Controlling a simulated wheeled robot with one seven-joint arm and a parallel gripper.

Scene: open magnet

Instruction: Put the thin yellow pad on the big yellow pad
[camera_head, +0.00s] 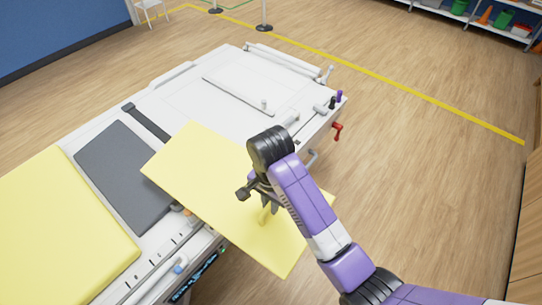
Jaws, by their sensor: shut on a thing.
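The thin yellow pad (190,168) is a flat pale yellow sheet, held tilted in the middle of the view. My gripper (264,214) is shut on the thin yellow pad near its right end. The fingertips are small and partly hidden by my wrist. The pad's left end reaches over the white table, and its lower right corner sticks out past the table's near side. The big yellow pad (62,232) is thicker and lies on the table at the lower left. A gap with a dark grey pad separates the two yellow pads.
The dark grey pad (122,172) lies on the white table (205,68) between the yellow pads. Levers and a red handle (337,131) stick out at the table's right end. Shelves (480,18) stand at the far upper right. The wooden floor to the right is clear.

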